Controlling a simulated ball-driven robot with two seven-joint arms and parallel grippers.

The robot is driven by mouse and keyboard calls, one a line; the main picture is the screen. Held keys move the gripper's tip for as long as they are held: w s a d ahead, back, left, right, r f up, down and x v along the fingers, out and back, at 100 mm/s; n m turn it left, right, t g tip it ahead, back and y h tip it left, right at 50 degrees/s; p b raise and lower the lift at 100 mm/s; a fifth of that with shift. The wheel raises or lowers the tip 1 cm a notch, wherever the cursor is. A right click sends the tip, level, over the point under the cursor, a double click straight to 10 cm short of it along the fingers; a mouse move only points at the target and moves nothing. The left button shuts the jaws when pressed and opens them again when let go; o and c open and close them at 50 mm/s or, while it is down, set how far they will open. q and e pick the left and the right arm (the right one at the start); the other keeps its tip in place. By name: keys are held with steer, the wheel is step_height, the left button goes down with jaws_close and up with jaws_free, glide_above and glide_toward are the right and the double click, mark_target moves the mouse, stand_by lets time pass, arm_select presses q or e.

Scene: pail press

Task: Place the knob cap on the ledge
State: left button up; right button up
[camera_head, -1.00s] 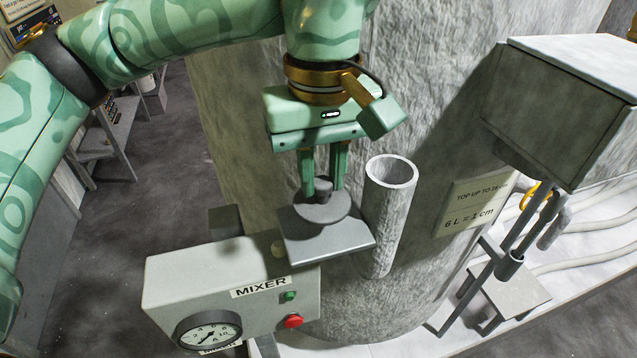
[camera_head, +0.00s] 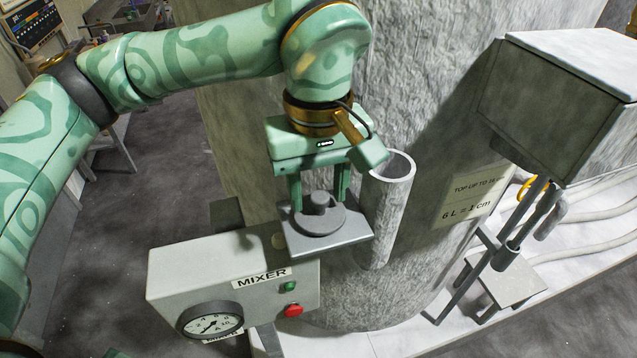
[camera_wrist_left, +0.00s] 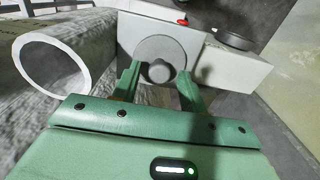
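The knob cap (camera_head: 320,222), a dark grey disc with a small round knob on top, rests on the grey ledge (camera_head: 305,248) beside the open pipe. My left gripper (camera_head: 319,200) is open, its two fingers spread on either side of the knob with gaps between. In the left wrist view the knob cap (camera_wrist_left: 160,62) lies flat beyond the open fingertips of the left gripper (camera_wrist_left: 158,82), and the ledge shows around it. My right gripper is not in view.
An open grey pipe (camera_head: 388,205) stands just right of the ledge. The mixer box (camera_head: 215,265) with a gauge and buttons is in front. A large rough grey cylinder (camera_head: 425,120) rises behind. A grey box (camera_head: 560,100) on rods stands at the right.

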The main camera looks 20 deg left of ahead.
mark_target(318, 195)
arm_select(q)
steer(key=shift+r, duration=0.15)
step_height(318, 195, up, 12)
steer(key=b, duration=0.1)
stand_by(0.7)
